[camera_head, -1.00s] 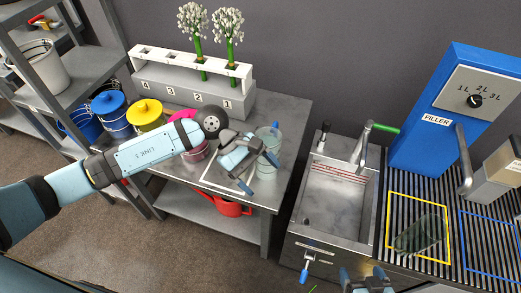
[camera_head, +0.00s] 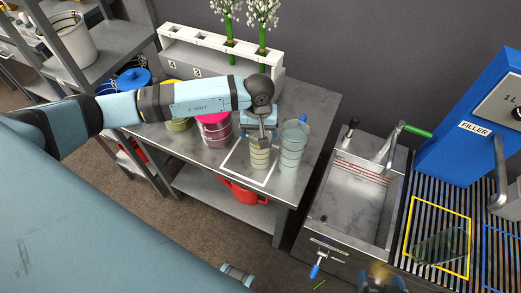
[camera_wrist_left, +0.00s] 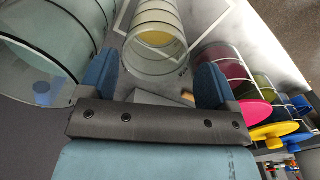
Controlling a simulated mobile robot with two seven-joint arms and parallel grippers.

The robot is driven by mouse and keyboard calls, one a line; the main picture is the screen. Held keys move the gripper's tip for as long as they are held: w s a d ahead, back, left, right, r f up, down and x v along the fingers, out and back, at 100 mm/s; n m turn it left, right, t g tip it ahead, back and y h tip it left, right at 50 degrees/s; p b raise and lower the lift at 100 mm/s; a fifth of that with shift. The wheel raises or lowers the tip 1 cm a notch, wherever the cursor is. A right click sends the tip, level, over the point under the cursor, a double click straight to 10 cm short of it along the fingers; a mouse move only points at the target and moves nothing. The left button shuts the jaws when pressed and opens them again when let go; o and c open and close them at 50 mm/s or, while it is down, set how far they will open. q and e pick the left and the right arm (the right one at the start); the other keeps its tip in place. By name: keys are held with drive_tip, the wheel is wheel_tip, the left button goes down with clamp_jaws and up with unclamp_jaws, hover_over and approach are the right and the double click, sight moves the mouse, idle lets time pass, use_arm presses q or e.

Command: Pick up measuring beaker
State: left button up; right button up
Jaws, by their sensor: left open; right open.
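The measuring beaker, a clear ringed cylinder with something pale yellow in it (camera_head: 260,157), stands upright inside a white outline on the grey workbench (camera_head: 318,115). In the left wrist view the beaker (camera_wrist_left: 155,38) shows just ahead of and between the two blue fingers. My left gripper (camera_head: 259,132) is open and empty, over the top of the beaker, partly hiding its rim. In the left wrist view my left gripper (camera_wrist_left: 155,80) has its fingers well apart. My right gripper (camera_head: 378,277) is small and blurred at the bottom edge, open, far from the beaker.
A larger clear container (camera_head: 292,147) stands close to the beaker's right. A pink pot (camera_head: 215,132) stands to its left, with other coloured pots beyond. A white flower rack (camera_head: 200,45) is behind. The sink (camera_head: 350,200) and blue filler (camera_head: 450,150) are further right.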

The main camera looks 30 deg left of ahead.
use_arm(q)
drive_tip(key=f, duration=0.1)
drive_tip(key=f+p, duration=0.1)
drive_tip(key=f, duration=0.3)
drive_tip(key=shift+w+d+f, duration=0.1)
drive_tip(key=shift+w+f, duration=0.1)
drive_tip(key=shift+w, duration=0.1)
drive_tip(key=c, duration=0.9)
drive_tip(key=shift+c, duration=0.8)
drive_tip(key=shift+r, duration=0.15)
